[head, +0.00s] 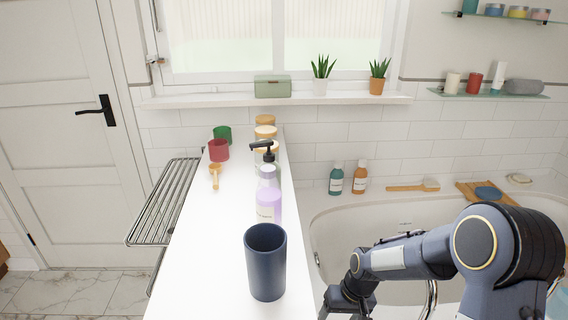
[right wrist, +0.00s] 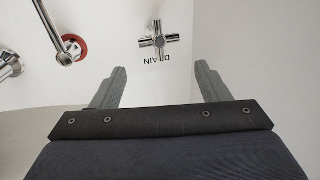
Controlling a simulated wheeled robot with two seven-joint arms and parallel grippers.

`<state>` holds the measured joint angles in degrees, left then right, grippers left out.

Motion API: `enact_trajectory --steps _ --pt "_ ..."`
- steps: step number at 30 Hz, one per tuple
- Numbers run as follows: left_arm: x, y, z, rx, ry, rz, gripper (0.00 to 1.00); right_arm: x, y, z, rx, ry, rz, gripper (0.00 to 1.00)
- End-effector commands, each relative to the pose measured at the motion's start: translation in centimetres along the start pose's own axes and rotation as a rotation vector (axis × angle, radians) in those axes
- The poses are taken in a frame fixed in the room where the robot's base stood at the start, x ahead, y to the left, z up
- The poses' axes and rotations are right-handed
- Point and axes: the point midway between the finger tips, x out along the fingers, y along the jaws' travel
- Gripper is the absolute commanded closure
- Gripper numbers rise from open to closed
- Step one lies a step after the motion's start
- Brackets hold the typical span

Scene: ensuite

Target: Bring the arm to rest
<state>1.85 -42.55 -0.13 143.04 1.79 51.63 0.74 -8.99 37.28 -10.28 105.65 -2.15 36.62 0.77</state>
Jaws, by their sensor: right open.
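My right arm comes in from the right in the head view, over the edge of the bathtub. Its gripper (head: 348,302) is at the bottom edge of that view, just right of the white counter and partly cut off. In the right wrist view the two grey fingers of the right gripper (right wrist: 158,88) are spread apart with nothing between them. Beyond them are a chrome cross handle (right wrist: 158,40) and the word DRAIN on a white surface. My left gripper is not in view.
On the white counter (head: 205,265) stand a dark blue cup (head: 266,262), a lilac bottle (head: 268,205), a red cup (head: 218,150) and several jars. The bathtub (head: 335,215) lies to the right.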

Motion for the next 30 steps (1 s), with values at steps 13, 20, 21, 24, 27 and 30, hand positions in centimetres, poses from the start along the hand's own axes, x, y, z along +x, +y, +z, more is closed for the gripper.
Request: enact_trajectory --steps 13,20,21,24,27,30 --pt "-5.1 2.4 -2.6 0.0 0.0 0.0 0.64 -23.4 -0.5 11.4 0.096 0.276 -0.137 0.31" --pt "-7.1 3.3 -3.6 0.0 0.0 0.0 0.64 -28.2 -1.5 18.5 0.114 0.404 -0.151 0.31" --pt "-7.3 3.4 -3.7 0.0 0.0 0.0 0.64 -28.4 -1.6 19.3 0.116 0.42 -0.15 0.31" --pt "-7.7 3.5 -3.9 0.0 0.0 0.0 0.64 -28.8 -1.9 20.8 0.119 0.449 -0.147 0.31" --pt "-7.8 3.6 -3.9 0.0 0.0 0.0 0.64 -28.8 -2.0 21.5 0.121 0.464 -0.145 0.31" --pt "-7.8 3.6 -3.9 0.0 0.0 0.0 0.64 -28.8 -2.0 21.7 0.122 0.467 -0.145 0.31"
